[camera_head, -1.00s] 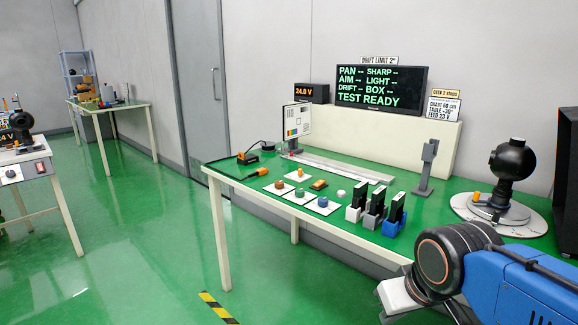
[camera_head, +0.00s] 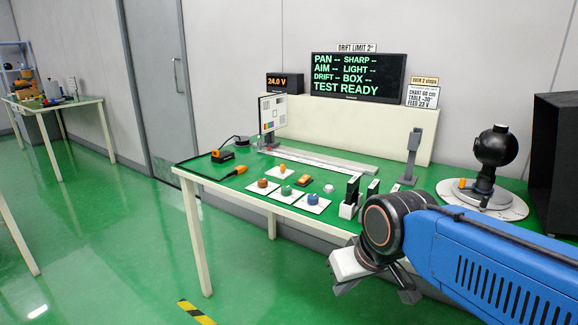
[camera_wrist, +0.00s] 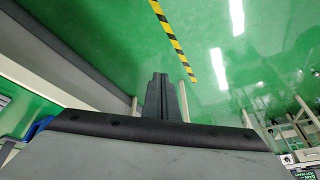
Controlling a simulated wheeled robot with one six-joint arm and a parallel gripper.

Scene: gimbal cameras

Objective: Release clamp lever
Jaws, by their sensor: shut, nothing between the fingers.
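The black ball-shaped gimbal camera (camera_head: 497,147) stands on a round pale base (camera_head: 510,207) at the right end of the green bench. A small orange part (camera_head: 462,183) sits low on its left side; I cannot tell for certain that it is the clamp lever. My gripper, its fingers together and empty in the wrist view (camera_wrist: 161,82), hangs over the floor in front of the bench. In the head view my arm crosses the lower right, and the gripper is well apart from the gimbal camera.
The green bench (camera_head: 228,187) holds coloured knobs on white cards (camera_head: 262,187), upright dark modules (camera_head: 352,190), a rail (camera_head: 320,162), a test chart (camera_head: 272,113) and a grey post (camera_head: 413,150). A screen (camera_head: 357,76) reads TEST READY. A black box (camera_head: 556,150) stands at right.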

